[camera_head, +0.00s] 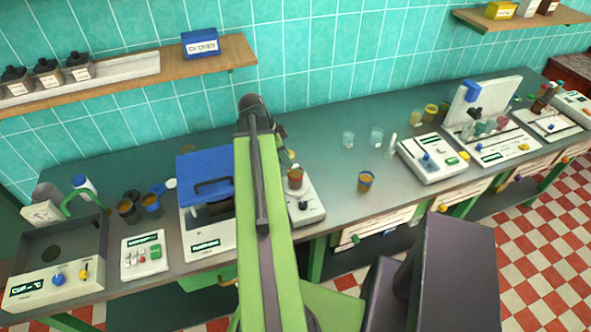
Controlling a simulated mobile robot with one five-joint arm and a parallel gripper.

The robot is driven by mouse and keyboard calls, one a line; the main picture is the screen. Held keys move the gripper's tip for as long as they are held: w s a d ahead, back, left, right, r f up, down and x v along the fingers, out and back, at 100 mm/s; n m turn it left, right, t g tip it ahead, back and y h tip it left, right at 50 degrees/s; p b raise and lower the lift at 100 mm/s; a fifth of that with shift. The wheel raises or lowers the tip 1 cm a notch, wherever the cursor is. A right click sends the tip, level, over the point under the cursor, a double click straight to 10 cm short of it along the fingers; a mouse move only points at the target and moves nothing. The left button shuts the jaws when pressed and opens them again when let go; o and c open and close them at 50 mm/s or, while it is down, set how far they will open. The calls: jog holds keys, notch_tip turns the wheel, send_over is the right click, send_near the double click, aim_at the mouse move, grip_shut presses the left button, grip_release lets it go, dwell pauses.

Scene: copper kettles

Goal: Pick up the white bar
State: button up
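A small, slim white piece (392,144) stands or leans on the dark counter right of centre. It may be the white bar, but it is too small to be sure. My green and dark arm reaches up through the middle of the view over the counter. My gripper (280,131) seems to be at its far end, mostly hidden behind the arm. Its fingers cannot be made out. The arm's end is well to the left of the white piece and apart from it.
Two clear glasses (376,136) and an amber-filled cup (366,181) stand near the white piece. A white device (432,158) is just right of it. A blue-lidded machine (207,240) is left of my arm. A wooden shelf (225,55) hangs above.

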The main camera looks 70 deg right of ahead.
aim_at(295, 166)
jog(key=b+x, duration=0.3)
jog(key=x, duration=0.2)
jog(key=shift+d+b, duration=0.2)
jog(key=shift+b, duration=0.1)
jog(key=shift+r, duration=0.25)
grip_shut()
